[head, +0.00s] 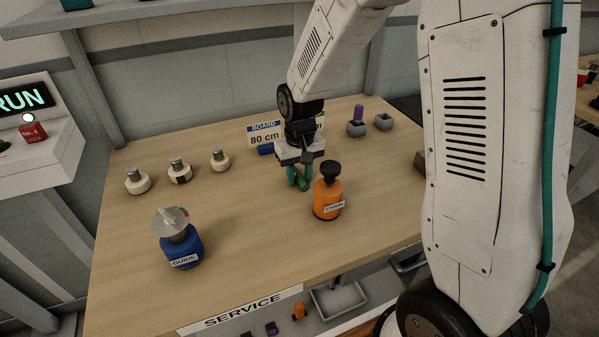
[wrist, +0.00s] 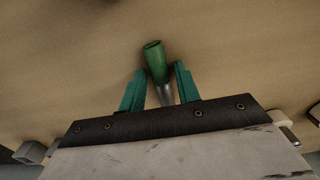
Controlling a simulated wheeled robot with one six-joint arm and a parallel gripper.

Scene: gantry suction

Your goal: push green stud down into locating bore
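The green stud (head: 303,184) appears to lie tilted on the wooden bench, just under my gripper (head: 298,178). In the wrist view the stud (wrist: 155,61) shows a green body and a silver end, between the two teal fingers of my gripper (wrist: 160,72). A gap shows between the stud and the right finger, and the fingers look spread. Two grey blocks stand at the back right: one block (head: 356,130) holds a purple stud (head: 358,113), and the other block (head: 384,123) looks empty with a dark opening.
An orange CHAIN bottle (head: 327,196) stands close to the right of my gripper. A blue GUIDE bottle (head: 182,249) stands front left. Several white holders with metal tops (head: 138,182) line the left. A BOARD sign (head: 265,136) and blue cylinder (head: 265,149) are behind. The bench's front middle is clear.

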